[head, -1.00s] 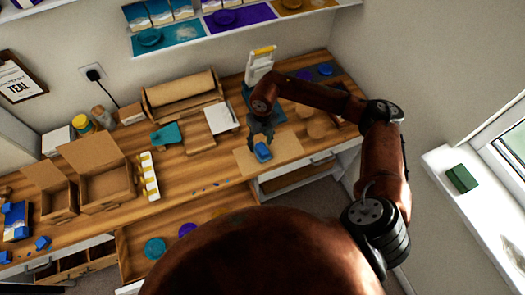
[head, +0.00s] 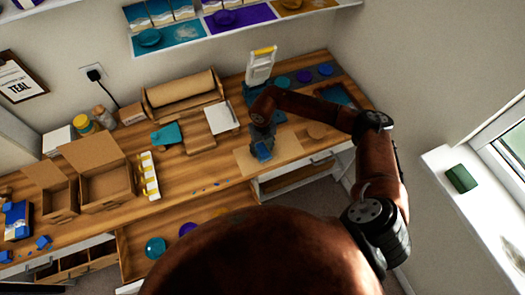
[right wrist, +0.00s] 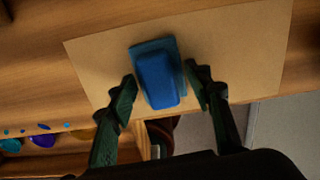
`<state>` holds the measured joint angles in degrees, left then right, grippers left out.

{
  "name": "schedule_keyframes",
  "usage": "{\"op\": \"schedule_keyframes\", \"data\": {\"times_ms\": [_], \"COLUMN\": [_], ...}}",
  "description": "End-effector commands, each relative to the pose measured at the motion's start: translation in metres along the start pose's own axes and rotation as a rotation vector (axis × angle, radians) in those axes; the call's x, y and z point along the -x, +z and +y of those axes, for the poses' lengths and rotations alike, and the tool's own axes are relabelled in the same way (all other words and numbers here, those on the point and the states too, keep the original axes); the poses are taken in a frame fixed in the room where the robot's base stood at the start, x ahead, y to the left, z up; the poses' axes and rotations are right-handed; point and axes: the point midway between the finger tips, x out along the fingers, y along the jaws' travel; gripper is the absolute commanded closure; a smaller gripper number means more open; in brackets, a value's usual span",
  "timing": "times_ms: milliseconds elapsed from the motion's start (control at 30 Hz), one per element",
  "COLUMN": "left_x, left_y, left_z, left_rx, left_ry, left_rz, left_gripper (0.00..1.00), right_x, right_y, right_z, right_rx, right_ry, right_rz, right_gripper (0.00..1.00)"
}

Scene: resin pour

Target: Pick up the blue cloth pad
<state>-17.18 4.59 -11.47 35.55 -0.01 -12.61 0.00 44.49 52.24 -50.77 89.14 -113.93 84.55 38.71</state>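The blue cloth pad (right wrist: 158,78) lies on a tan sheet (right wrist: 100,65) near the front edge of the workbench. In the head view the pad (head: 262,152) shows small, partly under my right gripper (head: 262,137). In the right wrist view the two dark fingers of my right gripper (right wrist: 163,92) stand open, one on each side of the pad's near part. Small gaps seem to show between fingers and pad; I cannot tell if they touch. My left gripper is not in view.
The bench (head: 205,180) holds cardboard boxes (head: 105,172), a yellow-and-white strip (head: 149,176) and a teal scoop-like item (head: 166,134) to the left. A white stand (head: 259,66) is behind the gripper. An open drawer with coloured discs (head: 155,247) is below the front edge.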

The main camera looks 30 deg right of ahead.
Motion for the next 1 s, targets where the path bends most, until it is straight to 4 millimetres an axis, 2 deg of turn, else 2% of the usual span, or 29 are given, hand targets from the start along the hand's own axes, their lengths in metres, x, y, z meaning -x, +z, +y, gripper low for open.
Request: {"op": "schedule_keyframes", "data": {"times_ms": [67, 633, 1000], "left_x": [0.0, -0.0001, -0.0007], "left_y": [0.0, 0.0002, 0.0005], "left_z": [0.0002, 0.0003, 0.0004], "left_rx": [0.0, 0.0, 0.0], "left_ry": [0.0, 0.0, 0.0], "left_rz": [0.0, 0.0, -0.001], "left_gripper": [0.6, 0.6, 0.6], "right_x": [0.0002, 0.0005, 0.0059], "right_y": [0.0, 0.0, 0.0007], "right_z": [0.0002, 0.0002, 0.0001], "right_rx": [0.0, 0.0, 0.001], "right_ry": [0.0, 0.0, 0.0], "right_rz": [0.0, 0.0, -0.002], "right_gripper": [0.6, 0.99, 0.99]}}
